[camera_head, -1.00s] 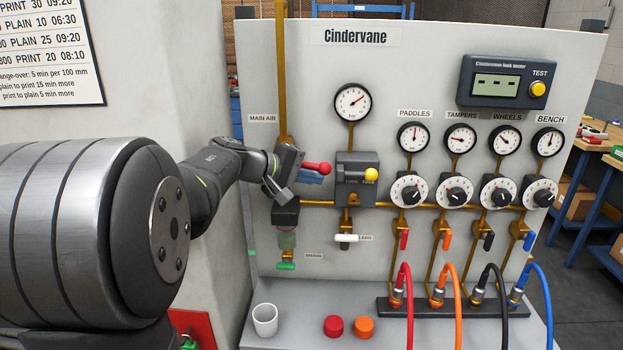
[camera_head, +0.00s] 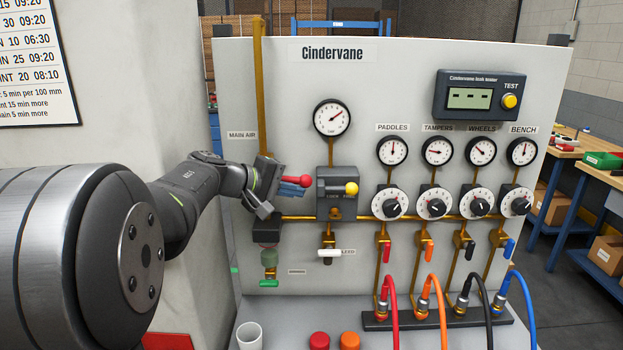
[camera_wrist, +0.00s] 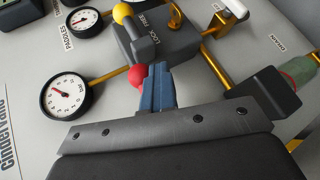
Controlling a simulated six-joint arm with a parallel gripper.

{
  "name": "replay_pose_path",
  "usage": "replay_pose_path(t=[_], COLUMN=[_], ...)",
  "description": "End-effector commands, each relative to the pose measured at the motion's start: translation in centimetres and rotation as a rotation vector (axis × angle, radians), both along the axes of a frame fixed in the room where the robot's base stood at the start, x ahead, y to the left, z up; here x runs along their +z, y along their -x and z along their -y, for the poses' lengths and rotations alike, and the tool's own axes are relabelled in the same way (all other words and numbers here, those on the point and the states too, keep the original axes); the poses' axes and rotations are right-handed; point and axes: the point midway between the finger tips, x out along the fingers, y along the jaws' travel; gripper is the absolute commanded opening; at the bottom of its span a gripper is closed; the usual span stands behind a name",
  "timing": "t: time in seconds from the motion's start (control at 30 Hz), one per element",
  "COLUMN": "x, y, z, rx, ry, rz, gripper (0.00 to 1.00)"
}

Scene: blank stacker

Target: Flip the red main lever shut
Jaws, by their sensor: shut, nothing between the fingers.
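The red main lever ends in a round red knob (camera_head: 305,181), to the right of the MAIN AIR pipe and just left of the dark lock block. Part of its stem shows; its base is hidden behind my gripper. My gripper (camera_head: 294,188) has its blue fingers shut and empty, right by the lever and a little below the knob. In the wrist view the shut blue fingers (camera_wrist: 158,88) lie beside the red knob (camera_wrist: 136,76), their tips near the lock block. I cannot tell whether they touch the knob.
The lock block (camera_head: 333,205) with its yellow knob (camera_head: 351,188) is close to the right of the fingers. A white handle (camera_head: 329,253) and a green drain handle (camera_head: 269,283) are below. The main gauge (camera_head: 332,117) is above. A white cup (camera_head: 250,336) stands on the shelf.

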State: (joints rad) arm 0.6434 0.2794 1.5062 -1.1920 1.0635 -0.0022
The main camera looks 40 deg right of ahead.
Motion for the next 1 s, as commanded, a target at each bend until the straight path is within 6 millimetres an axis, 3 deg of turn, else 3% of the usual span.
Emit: replay_pose_path(t=[0.17,0.5,0.73,1.0], x=[3.7,8.3,9.9,10.4], y=[0.0,7.7,10.7,11.7], z=[0.0,1.0,1.3,1.4], rx=[0.001,-0.012,-0.005,0.0], ry=[0.009,0.012,0.006,0.002], rz=[0.008,0.005,0.003,0.001], gripper=[0.0,0.0,0.0,0.0])
